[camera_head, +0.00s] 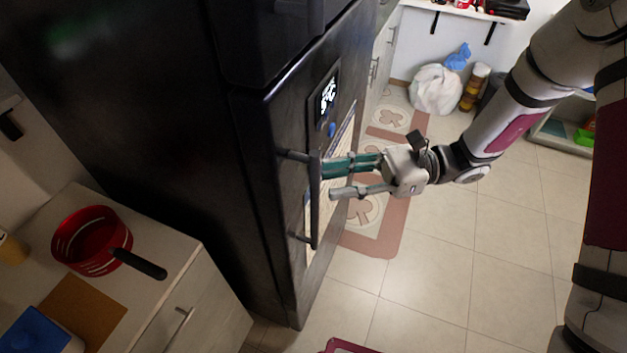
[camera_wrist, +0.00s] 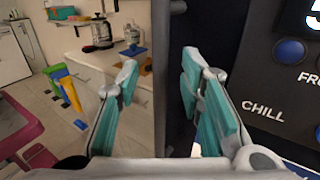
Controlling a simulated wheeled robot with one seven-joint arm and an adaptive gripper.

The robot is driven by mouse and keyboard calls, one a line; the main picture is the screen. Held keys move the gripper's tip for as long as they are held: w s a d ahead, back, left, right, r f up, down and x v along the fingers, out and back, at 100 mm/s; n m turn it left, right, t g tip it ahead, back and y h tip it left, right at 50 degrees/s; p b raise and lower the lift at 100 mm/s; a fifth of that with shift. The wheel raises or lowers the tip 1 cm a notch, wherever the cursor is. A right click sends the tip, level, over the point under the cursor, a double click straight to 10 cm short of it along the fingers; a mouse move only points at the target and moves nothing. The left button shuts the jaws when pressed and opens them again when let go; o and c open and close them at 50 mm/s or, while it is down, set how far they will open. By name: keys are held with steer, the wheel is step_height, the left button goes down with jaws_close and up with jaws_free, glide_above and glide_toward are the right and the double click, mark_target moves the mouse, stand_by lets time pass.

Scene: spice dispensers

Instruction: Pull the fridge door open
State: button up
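The black fridge (camera_head: 125,90) stands at left centre in the head view, and its lower door (camera_head: 290,120) appears shut. A dark upright bar handle (camera_head: 315,215) stands out from that door on two mounts. My gripper (camera_head: 328,180) is level with the upper half of the handle, with its teal-padded fingers pointing at it. In the wrist view my gripper (camera_wrist: 157,72) has its fingers spread. A dark upright bar, which looks like the handle (camera_wrist: 160,85), shows between them, with gaps to both fingers. I cannot tell whether the fingertips reach past it.
A counter (camera_head: 190,235) with a red pan (camera_head: 90,240) is left of the fridge. A patterned mat (camera_head: 385,230) lies on the tiled floor in front. White bags (camera_head: 436,90) sit at the back. The floor (camera_head: 450,260) right of the fridge is mostly clear.

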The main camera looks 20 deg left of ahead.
mark_target(315, 184)
steer(key=shift+p+x, duration=0.45)
steer(key=shift+x, duration=1.85)
jaws_close()
